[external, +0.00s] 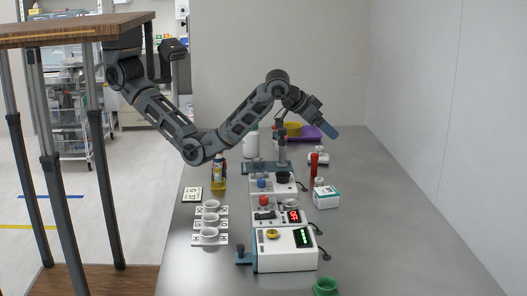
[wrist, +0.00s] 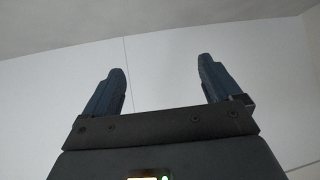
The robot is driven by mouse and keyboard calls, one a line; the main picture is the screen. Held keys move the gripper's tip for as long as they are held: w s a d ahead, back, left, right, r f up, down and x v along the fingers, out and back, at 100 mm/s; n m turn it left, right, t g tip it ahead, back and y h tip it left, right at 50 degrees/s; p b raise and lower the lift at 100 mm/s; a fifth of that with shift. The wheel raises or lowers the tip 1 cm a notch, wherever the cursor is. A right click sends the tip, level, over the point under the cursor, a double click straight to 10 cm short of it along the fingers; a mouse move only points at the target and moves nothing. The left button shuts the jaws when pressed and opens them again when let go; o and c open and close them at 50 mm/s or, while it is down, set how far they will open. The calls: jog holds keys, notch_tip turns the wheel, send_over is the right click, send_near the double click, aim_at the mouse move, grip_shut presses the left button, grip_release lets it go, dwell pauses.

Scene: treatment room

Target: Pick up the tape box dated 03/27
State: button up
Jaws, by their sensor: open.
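A small white box with a green band (external: 326,197) sits on the grey table right of the white devices; its print is too small to read, so I cannot tell its date. A small white object rests on or just behind its top. My gripper (external: 331,132) is raised above the far part of the table, beyond the box and apart from it, pointing down to the right. In the wrist view my gripper (wrist: 161,68) has its two blue fingers wide apart with nothing between them, only pale wall behind. The box is not in the wrist view.
Several white devices (external: 286,252) run down the table's middle. Left are white cups on holders (external: 210,236), a yellow bottle (external: 218,178) and a printed card (external: 191,194). A red tube (external: 314,166) stands behind the box, a purple tray (external: 305,133) farther back. The right side is clear.

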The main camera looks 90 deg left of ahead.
jog(key=b, duration=0.1)
send_over(325, 191)
jog(key=s, duration=0.3)
jog(key=shift+g, duration=0.3)
jog(key=f, duration=1.5)
jog(key=shift+w+d+f, duration=0.1)
jog(key=shift+d+f, duration=0.1)
jog(key=shift+f, duration=0.05)
jog(key=x, duration=0.6)
jog(key=shift+f, duration=0.7)
jog(key=shift+w+a+f, duration=0.1)
jog(key=shift+w+f, duration=0.1)
jog(key=shift+f, duration=0.2)
jog(key=shift+c, duration=0.2)
jog(key=c, duration=1.1)
